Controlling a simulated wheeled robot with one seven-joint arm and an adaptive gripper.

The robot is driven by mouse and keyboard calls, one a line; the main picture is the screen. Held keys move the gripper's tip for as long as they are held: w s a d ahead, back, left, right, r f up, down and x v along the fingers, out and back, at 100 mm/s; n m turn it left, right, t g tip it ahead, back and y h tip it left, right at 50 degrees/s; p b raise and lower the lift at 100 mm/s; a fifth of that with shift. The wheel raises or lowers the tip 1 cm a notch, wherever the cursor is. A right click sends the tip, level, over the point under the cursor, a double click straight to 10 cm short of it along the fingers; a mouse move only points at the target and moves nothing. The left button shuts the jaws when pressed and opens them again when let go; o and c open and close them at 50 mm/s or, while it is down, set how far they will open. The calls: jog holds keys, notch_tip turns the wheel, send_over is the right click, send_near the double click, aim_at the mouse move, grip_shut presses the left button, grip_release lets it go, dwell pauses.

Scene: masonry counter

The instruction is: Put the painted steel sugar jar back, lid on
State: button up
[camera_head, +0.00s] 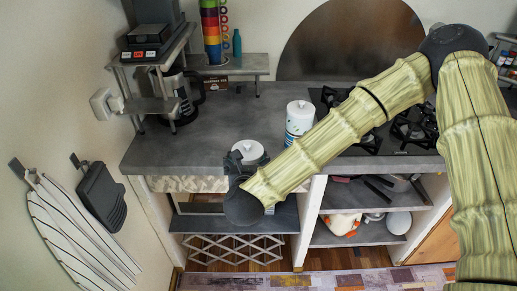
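A white and blue jar (299,122) stands upright on the grey counter, left of the hob, with a white knobbed lid on top. A second white round top with a small knob (247,150) shows at the counter's front edge, right by my gripper (246,160). The dark fingers are at its near side. My gripper and wrist hide what is below this top, so I cannot tell whether it is a loose lid or a lidded jar, or whether the fingers are closed on it. Which one is the sugar jar is not clear.
A grey counter (210,130) has free room left of the white and blue jar. A gas hob (405,130) is at right, partly behind my arm. A coffee machine (178,98), a scale (150,42) and stacked colourful cups (211,30) stand at back left. Open shelves (345,238) are below.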

jog(key=shift+w+r, duration=0.15)
jog(key=shift+w, duration=0.2)
jog(key=w+d+p, duration=0.1)
jog(key=w+p, duration=0.1)
jog(key=w, duration=0.3)
jog(key=w+d+f+p, duration=0.1)
jog(key=w, duration=0.4)
jog(key=w+d+p, duration=0.1)
jog(key=w+p, duration=0.1)
jog(key=w, duration=0.3)
jog(key=shift+f+p, duration=0.3)
jog(key=shift+p, duration=0.05)
jog(key=shift+f+p, duration=1.1)
jog(key=shift+f, duration=0.7)
jog(key=shift+f+b, duration=0.2)
jog(key=shift+b, duration=0.15)
jog(key=o, duration=1.3)
jog(key=shift+c, duration=0.2)
jog(key=shift+r, duration=0.1)
jog(key=shift+r, duration=0.1)
